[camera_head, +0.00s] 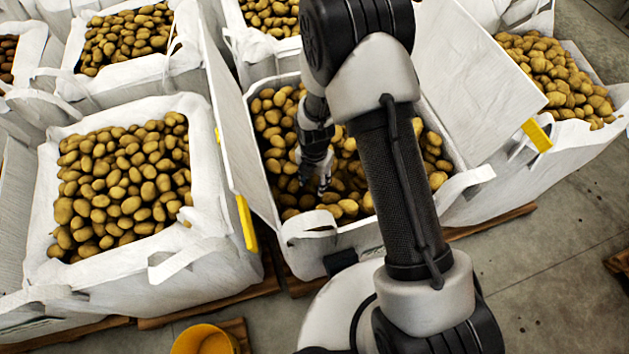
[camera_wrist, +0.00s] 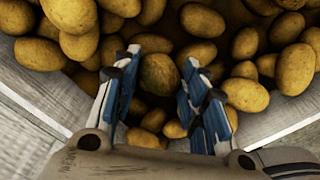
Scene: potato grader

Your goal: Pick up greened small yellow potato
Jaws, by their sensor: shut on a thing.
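A greenish-brown small potato (camera_wrist: 159,74) sits between the fingers of my gripper (camera_wrist: 160,64) in the wrist view. It looks darker and greener than the yellow potatoes around it. The blue-padded fingers are shut on it from both sides. In the head view my gripper (camera_head: 316,178) points down into the middle white bag (camera_head: 290,229), among its potatoes. My arm covers part of that bag, and I cannot make out the held potato there.
Yellow potatoes (camera_wrist: 199,20) lie close around the fingers. Pale bag walls (camera_wrist: 40,95) flank the gripper. Upright white panels (camera_head: 474,75) with yellow ends rise on both sides of the middle bag. More full bags (camera_head: 40,185) stand around; a yellow bucket (camera_head: 203,340) is at the front.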

